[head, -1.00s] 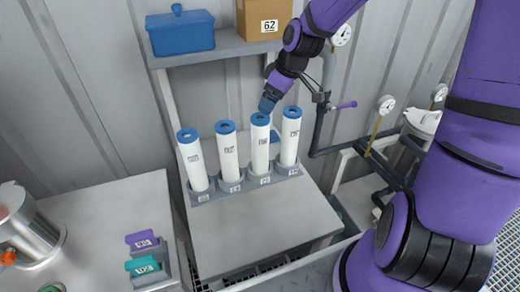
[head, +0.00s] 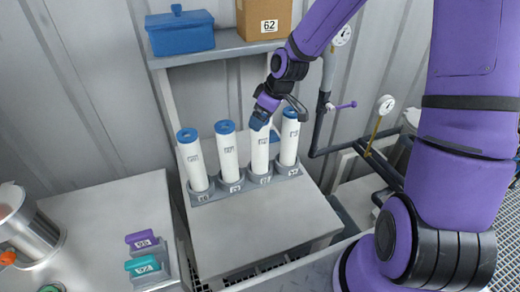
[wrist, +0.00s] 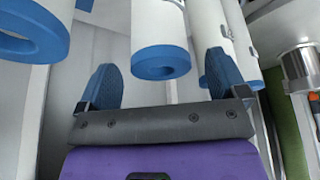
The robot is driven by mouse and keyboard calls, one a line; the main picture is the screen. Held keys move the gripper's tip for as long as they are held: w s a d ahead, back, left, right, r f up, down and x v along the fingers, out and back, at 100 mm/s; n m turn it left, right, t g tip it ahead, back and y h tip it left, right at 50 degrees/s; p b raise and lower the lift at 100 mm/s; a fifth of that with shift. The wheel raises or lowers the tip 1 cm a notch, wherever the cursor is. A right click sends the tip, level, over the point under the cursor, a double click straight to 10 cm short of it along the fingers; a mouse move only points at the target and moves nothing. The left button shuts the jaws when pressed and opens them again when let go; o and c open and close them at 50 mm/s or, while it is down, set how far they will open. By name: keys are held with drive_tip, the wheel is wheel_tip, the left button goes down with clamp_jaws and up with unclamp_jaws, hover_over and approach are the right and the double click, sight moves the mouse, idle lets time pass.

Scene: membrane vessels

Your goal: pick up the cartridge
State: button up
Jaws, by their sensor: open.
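Several white cartridges with blue ring ends stand upright in a row in a grey rack (head: 228,188). The third cartridge from the left (head: 261,158) has its top partly hidden by my gripper (head: 260,121). In the wrist view my gripper (wrist: 163,75) is open, with a blue fingertip on each side of one cartridge's blue ring end (wrist: 160,62). That ring lies ahead of the gap, and I see no contact. Other cartridges stand close on both sides, one at left (wrist: 35,38) and others at right, partly behind the right finger.
A shelf above the rack holds a blue lidded box (head: 180,33) and a cardboard box (head: 264,19). Pipes and a gauge (head: 386,105) are at right. Purple (head: 141,240) and teal (head: 142,264) blocks and a metal vessel (head: 25,230) stand on the left table. The bench front is clear.

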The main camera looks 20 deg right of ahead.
drive_tip(key=shift+x, duration=2)
drive_tip(key=shift+r, duration=0.1)
drive_tip(key=shift+c, duration=0.2)
drive_tip(key=c, duration=1.3)
